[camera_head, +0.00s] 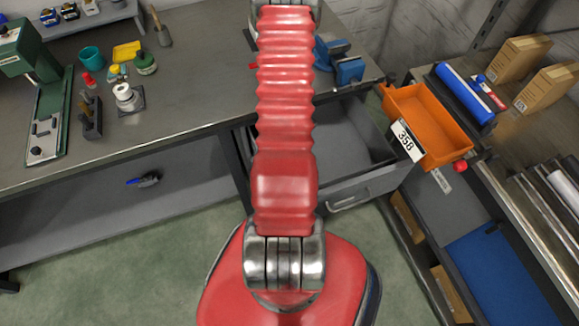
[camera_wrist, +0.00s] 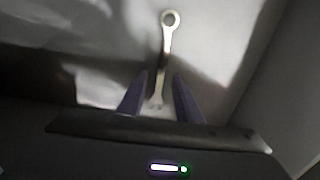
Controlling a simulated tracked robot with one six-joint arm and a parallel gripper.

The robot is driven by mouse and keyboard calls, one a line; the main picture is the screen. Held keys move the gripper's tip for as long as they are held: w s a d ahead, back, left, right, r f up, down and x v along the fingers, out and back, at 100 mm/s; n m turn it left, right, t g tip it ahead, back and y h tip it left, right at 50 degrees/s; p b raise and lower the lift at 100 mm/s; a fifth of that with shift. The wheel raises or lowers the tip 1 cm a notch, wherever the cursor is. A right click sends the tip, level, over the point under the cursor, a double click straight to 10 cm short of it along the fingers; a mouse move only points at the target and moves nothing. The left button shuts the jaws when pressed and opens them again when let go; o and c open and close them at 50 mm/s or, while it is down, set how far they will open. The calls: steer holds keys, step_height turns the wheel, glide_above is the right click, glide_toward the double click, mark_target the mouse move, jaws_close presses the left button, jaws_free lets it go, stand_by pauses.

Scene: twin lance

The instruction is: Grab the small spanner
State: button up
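The small spanner (camera_wrist: 166,48) is a pale metal spanner with a ring end at the top of the wrist view. It lies on a light grey surface, its shaft pointing down towards my gripper (camera_wrist: 160,78). My gripper is open. Its two dark purple fingers stand on either side of the spanner's lower part, with gaps visible beside the shaft. Whether they reach down to the spanner's level I cannot tell. In the head view my red arm hides the gripper, and the spanner cannot be seen there.
A grey drawer (camera_head: 372,191) stands open under the workbench (camera_head: 200,85), right of my arm. A blue vise (camera_head: 349,71) sits above it. An orange bin (camera_head: 432,120) labelled 358 is at the right. In the wrist view a grey wall (camera_wrist: 280,95) rises at the right.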

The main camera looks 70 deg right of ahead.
steer(key=shift+c, duration=0.2)
stand_by(0.3)
jaws_close()
stand_by(0.4)
